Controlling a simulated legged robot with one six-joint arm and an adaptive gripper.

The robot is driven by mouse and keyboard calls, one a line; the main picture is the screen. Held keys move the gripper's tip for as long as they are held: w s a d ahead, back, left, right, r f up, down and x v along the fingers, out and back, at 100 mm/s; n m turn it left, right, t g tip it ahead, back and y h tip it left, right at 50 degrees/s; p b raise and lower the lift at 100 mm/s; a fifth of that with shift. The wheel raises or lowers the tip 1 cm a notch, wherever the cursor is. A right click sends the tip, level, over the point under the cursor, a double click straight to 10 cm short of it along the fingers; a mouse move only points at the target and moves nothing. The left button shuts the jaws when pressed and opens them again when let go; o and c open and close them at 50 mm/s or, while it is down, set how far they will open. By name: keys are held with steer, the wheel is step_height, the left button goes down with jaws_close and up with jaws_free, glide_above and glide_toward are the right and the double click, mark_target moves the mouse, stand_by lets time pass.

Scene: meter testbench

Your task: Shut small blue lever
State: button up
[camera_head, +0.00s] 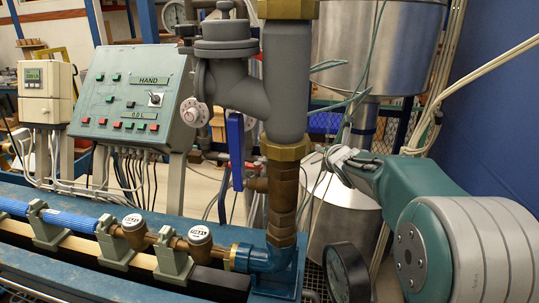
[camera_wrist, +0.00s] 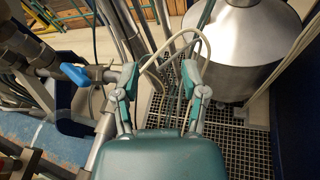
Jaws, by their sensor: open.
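A small blue lever (camera_wrist: 75,74) sits on a grey horizontal pipe in the wrist view, left of my gripper. My gripper (camera_wrist: 160,76) is open with its two fingers spread and nothing between them. The lever is outside the left finger and apart from it. In the head view, my gripper (camera_head: 343,160) is right of the brown vertical pipe, and its fingertips are hard to make out. A long blue handle (camera_head: 236,150) hangs upright left of that pipe. I cannot tell whether it is the same lever.
A thick grey and brass pipe (camera_head: 283,85) stands left of my arm. A round gauge (camera_head: 347,272) is below it. A shiny metal vessel (camera_wrist: 240,50) stands right of my gripper over floor grating (camera_wrist: 235,150). Loose cables (camera_wrist: 175,60) run by the fingers. A control panel (camera_head: 130,90) is farther left.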

steer(key=a+n+g+y, duration=0.1)
steer(key=a+n+y, duration=0.1)
steer(key=a+n, duration=0.1)
steer(key=s+a+n+g+y, duration=0.1)
steer(key=a+n+y, duration=0.1)
steer(key=n, duration=0.3)
steer(key=a+n+y, duration=0.2)
steer(key=a+n, duration=0.2)
steer(key=shift+s+a+f+g, duration=0.2)
steer(key=shift+s+a+g, duration=0.1)
steer(key=shift+a+g, duration=0.1)
steer(key=shift+s+a+f+n+g+y, duration=0.3)
steer(key=shift+f+n+g, duration=0.1)
steer(key=shift+n, duration=0.5)
steer(key=x, duration=1)
steer(key=shift+w+a+f, duration=0.15)
steer(key=shift+w+a, duration=0.05)
steer(key=shift+w, duration=0.05)
jaws_close()
